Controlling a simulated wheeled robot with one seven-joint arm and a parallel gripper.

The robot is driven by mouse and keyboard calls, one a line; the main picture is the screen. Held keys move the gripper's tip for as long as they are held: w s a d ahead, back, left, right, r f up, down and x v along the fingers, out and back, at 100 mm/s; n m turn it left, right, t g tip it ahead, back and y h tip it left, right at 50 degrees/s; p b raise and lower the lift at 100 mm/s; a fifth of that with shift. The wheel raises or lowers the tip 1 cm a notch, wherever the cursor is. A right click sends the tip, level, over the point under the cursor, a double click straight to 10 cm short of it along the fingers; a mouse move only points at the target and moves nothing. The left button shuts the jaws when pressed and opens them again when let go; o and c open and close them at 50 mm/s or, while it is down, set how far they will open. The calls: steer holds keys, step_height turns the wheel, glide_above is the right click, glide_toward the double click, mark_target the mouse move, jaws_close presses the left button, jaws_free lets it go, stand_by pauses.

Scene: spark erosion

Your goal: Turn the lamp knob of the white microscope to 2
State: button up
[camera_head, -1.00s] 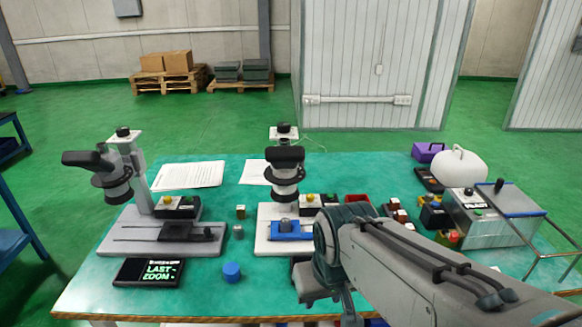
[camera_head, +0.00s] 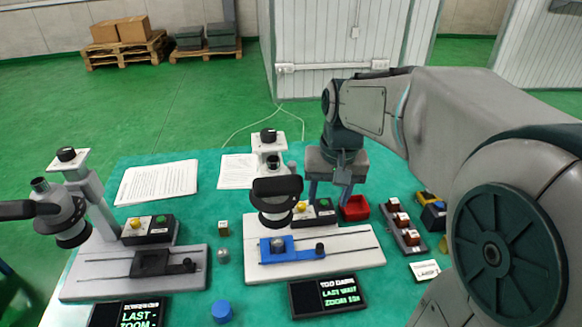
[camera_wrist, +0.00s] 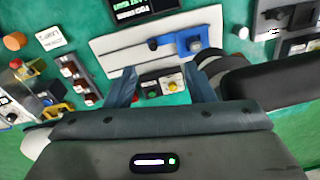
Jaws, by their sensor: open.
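The white microscope (camera_head: 272,190) stands mid-table in the head view, with a white base (camera_head: 345,240) and a blue slide holder (camera_head: 290,248). A black control box (camera_head: 313,214) at the back of its base carries a yellow knob (camera_head: 301,207) and a green button (camera_head: 325,203). My gripper (camera_head: 329,197) points down over the box, open and empty. In the wrist view, the box (camera_wrist: 160,88) with its yellow knob (camera_wrist: 169,87) shows between the spread fingers of my gripper (camera_wrist: 172,70). No finger visibly grips the knob. I cannot read its scale.
The screen (camera_head: 328,296) in front reads "TOO DARK". The microscope head and arm stand close beside my gripper. A red tray (camera_head: 355,208) lies to the right, with a row of switches (camera_head: 403,228) beyond. A grey microscope (camera_head: 100,215) stands at the left.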

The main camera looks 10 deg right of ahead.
steer(key=w+m+g, duration=0.1)
steer(key=w, duration=0.7)
steer(key=m+g+y, duration=0.1)
steer(key=m+g, duration=0.1)
glide_above(302, 204)
steer(key=s+d, duration=0.1)
steer(key=d, duration=0.1)
steer(key=w+d+x, duration=0.1)
steer(key=x, duration=0.4)
steer(key=w+f+m+g+y, duration=0.1)
steer(key=w+f+m+g, duration=0.1)
steer(key=w+f, duration=0.45)
steer(key=x, duration=0.4)
steer(key=p+x, duration=0.1)
steer(key=x, duration=0.4)
steer(key=d+p+x, duration=0.1)
steer(key=x, duration=0.4)
steer(key=shift+s+f, duration=0.15)
steer(key=shift+f, duration=0.1)
steer(key=shift+t, duration=0.3)
steer(key=c, duration=1)
